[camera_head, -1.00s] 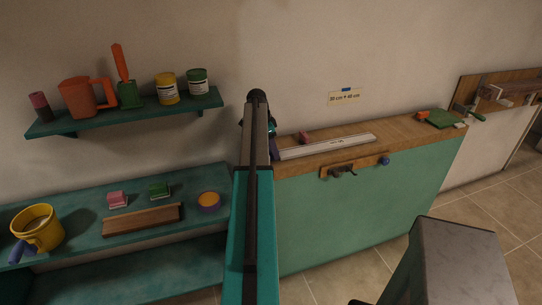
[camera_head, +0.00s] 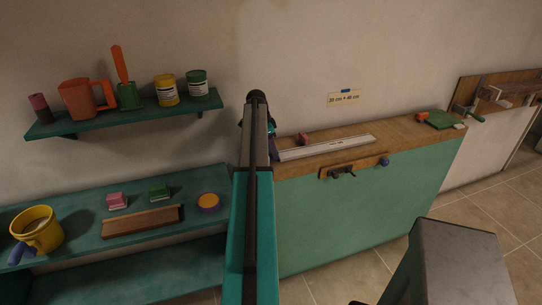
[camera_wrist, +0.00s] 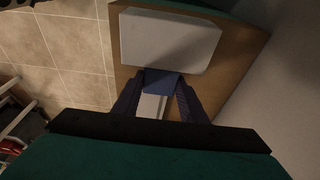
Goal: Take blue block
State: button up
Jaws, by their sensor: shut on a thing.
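In the wrist view a small blue block (camera_wrist: 161,83) sits between the two dark fingers of my gripper (camera_wrist: 161,84). The fingers are shut on its sides. Below it a narrow pale strip shows between the fingers. In the head view my arm hides the block, and only a dark part of my gripper (camera_head: 273,148) shows at the left end of the wooden bench top (camera_head: 405,130). Whether the block touches the bench is hard to tell.
A pale grey block (camera_wrist: 170,42) lies just beyond the blue block in the wrist view. A long metal rule (camera_head: 325,148) and a small pink piece (camera_head: 304,138) lie on the bench. A green shelf (camera_head: 75,240) with a yellow bucket (camera_head: 37,231) stands left.

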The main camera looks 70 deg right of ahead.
jog(key=shift+r+p, duration=1.8)
jog(key=shift+r, duration=2.6)
